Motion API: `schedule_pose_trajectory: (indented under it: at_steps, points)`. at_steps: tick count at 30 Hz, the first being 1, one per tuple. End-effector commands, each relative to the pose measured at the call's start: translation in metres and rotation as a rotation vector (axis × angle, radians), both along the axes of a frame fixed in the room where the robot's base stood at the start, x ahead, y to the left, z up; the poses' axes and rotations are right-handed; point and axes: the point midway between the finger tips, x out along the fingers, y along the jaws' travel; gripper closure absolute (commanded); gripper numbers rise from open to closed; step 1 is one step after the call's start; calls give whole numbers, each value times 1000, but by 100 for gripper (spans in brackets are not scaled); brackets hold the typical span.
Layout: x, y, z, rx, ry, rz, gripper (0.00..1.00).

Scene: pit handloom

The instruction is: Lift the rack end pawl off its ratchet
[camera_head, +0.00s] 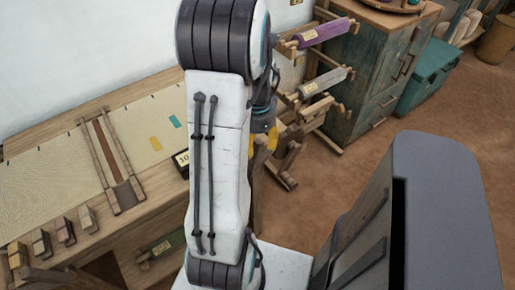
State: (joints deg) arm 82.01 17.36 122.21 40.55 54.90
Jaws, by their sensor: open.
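My gripper (264,136) shows only in part behind my white arm, with dark and yellow parts at the near end of the wooden rack. It is open, and I see nothing held in it. The wooden rack (318,108) stands right of my arm and carries a purple roll (325,33) and a grey roll (325,81). Wooden pieces (290,158) stick out at its lower near end, close to the gripper. I cannot make out the pawl or the ratchet; my arm covers part of that area.
A loom bench (150,205) with pale cloth (40,165) lies to the left, with several small blocks at its front. A dark green cabinet (372,75) stands behind the rack, beside a teal chest (425,80). Brown floor (350,185) is clear right of the rack.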

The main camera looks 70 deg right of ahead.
Motion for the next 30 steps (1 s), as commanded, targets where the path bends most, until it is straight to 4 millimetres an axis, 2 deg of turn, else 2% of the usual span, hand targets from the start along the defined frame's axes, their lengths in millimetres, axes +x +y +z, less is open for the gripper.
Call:
schedule_pose_trajectory:
  at_steps: [7, 19, 30]
  points:
    - [0, 0, -18, 1, 0, 1, 50]
    - [0, 0, -21, 0, 0, 1, 49]
    - [0, 0, -21, -1, 0, 1, 82]
